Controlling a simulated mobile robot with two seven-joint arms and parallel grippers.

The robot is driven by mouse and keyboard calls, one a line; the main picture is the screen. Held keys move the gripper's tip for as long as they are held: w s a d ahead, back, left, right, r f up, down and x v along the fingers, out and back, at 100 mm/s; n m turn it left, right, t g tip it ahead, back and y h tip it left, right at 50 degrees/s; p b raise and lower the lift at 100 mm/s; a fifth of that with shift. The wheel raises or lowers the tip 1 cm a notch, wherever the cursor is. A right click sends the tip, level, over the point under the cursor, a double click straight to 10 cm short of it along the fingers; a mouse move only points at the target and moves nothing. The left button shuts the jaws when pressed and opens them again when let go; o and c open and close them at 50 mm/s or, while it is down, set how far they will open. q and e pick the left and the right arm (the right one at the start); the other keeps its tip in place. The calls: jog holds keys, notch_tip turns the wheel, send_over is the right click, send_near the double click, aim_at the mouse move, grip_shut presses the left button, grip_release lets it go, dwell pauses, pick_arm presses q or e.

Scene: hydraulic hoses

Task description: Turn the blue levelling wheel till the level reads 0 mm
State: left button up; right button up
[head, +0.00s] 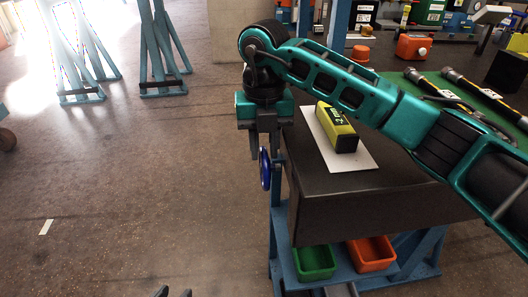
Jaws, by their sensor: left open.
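The blue levelling wheel (265,170) is seen nearly edge-on at the left end of the dark table. My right gripper (265,154) points down just above it, with its fingertips at the wheel's upper rim. Whether the fingers press on the rim cannot be made out. The yellow-green and black level (344,138) lies on a white sheet on the table. Its dark display (336,115) faces up with small lettering, too small to read surely. My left gripper (174,292) shows only its fingertips at the bottom edge, apart and empty, over the floor.
The dark table (375,203) stands on a blue frame, with a green bin (314,262) and an orange bin (372,254) below. Hoses (480,92) lie on a green mat at the right. Blue stands (160,50) are at the back left. The floor at left is mostly clear.

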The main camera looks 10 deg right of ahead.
pick_arm(q)
jog(key=shift+w, duration=0.15)
pick_arm(e)
jog(key=shift+f, duration=0.45)
grip_shut()
pick_arm(q)
jog(key=shift+d, duration=0.1)
pick_arm(e)
jog(key=shift+w+r+g+p, duration=0.2)
jog(key=shift+g+p, duration=0.2)
jog(key=shift+p, duration=0.4)
jog(key=shift+w+g+p, duration=0.1)
jog(key=shift+g+p, duration=0.2)
jog(key=shift+p, duration=0.1)
jog(key=shift+w+f+g+p, duration=0.15)
jog(key=shift+w+g+p, duration=0.05)
jog(key=shift+g+p, duration=0.2)
pick_arm(q)
jog(key=shift+s+a+r, duration=0.2)
jog(key=shift+r, duration=0.35)
jog(key=shift+s+a+r, duration=0.15)
jog(key=shift+a+r, duration=0.05)
jog(key=shift+r, duration=0.3)
pick_arm(e)
jog(key=shift+w+f+g, duration=0.1)
jog(key=shift+g, duration=0.2)
